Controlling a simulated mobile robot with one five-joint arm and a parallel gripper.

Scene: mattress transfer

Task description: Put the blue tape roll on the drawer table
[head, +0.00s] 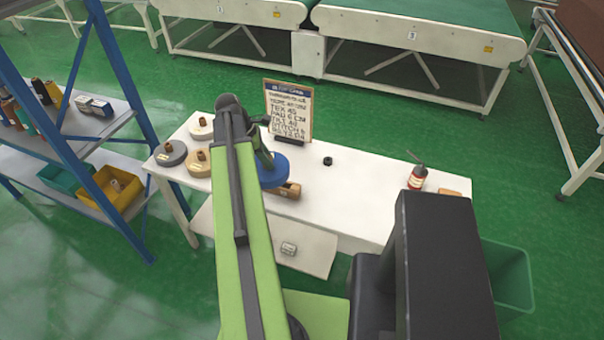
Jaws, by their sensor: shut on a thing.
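The blue tape roll (273,173) is a flat blue disc near the middle of the white drawer table (355,185). My gripper (266,160) is shut on it from above; the fingertips are mostly hidden behind my green arm. The roll's left side is also covered by my arm. I cannot tell whether the roll touches the tabletop or hangs just above it.
White (199,128), grey (171,156) and beige rolls (196,168) lie at the table's left end. A brown piece (290,190), sign board (289,112), black ring (328,161) and red bottle (417,178) are also there. A blue-framed shelf (105,45) stands left.

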